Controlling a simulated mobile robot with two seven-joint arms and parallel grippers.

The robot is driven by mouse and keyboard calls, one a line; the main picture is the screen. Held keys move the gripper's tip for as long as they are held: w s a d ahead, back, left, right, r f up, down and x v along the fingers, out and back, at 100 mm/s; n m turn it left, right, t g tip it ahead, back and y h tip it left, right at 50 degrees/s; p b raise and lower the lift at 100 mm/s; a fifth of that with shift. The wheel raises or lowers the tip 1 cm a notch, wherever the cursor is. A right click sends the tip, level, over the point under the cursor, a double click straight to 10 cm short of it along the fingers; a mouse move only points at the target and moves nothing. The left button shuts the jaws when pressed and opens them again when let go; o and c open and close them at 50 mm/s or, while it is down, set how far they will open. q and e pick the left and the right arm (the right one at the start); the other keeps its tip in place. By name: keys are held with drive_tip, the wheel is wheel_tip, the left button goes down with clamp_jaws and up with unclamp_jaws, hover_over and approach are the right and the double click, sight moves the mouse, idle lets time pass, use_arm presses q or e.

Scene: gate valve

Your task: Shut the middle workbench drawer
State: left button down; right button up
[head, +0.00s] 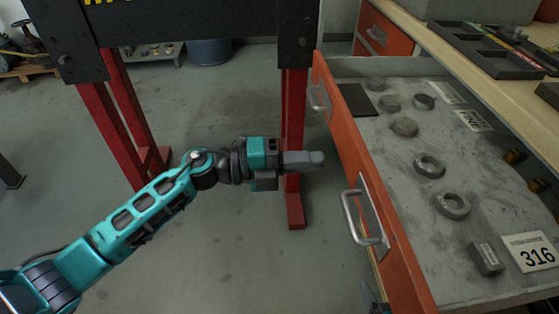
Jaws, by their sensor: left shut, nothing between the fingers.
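An open drawer with an orange front (362,185) stands out from the workbench on the right. Its grey tray (400,150) holds several grey rings and discs. Two metal handles show on its front, a near one (352,215) and a far one (318,97). My left gripper (318,160) is shut and empty. In the picture it lies left of the drawer front, between the two handles; whether it touches the front I cannot tell.
A red and black frame (292,120) stands behind my left gripper. The wooden bench top (450,60) with black trays overhangs the drawer at the right. Another orange drawer (380,35) is further back. The grey floor (230,240) is clear at the lower middle.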

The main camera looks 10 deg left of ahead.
sight(351, 158)
use_arm(q)
drive_tip(key=x, duration=0.4)
drive_tip(key=shift+w+d, duration=0.15)
drive_tip(key=shift+d, duration=0.25)
